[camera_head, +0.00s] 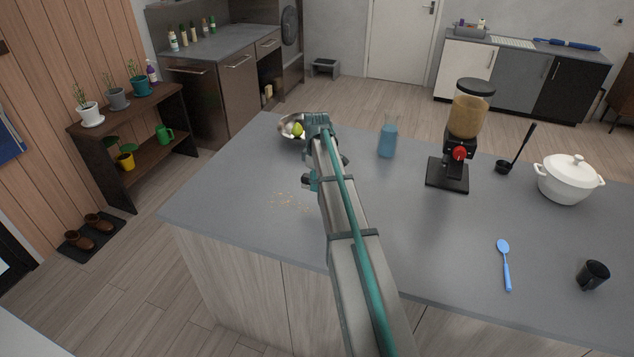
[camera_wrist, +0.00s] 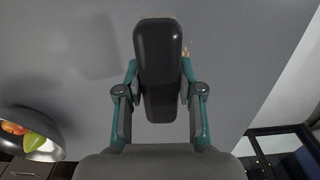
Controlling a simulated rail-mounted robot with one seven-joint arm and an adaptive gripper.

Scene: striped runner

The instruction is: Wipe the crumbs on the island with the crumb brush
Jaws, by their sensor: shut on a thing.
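The crumbs (camera_head: 288,201) are a small tan scatter on the grey top of the island (camera_head: 235,180), left of my arm in the head view. In the wrist view a few tan specks (camera_wrist: 186,50) show just beside the brush. My gripper (camera_wrist: 160,85) is shut on the crumb brush (camera_wrist: 158,45), a dark rounded block between its two teal fingers. In the head view my arm hides most of the gripper and the brush. I cannot tell whether the brush touches the island.
A metal bowl with fruit (camera_head: 291,127) stands near the island's far left edge. A blue bottle (camera_head: 388,138), a grinder-like dispenser (camera_head: 465,125), a black ladle (camera_head: 520,148), a white pot (camera_head: 567,180), a blue spoon (camera_head: 505,265) and a black cup (camera_head: 592,275) stand or lie to the right.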

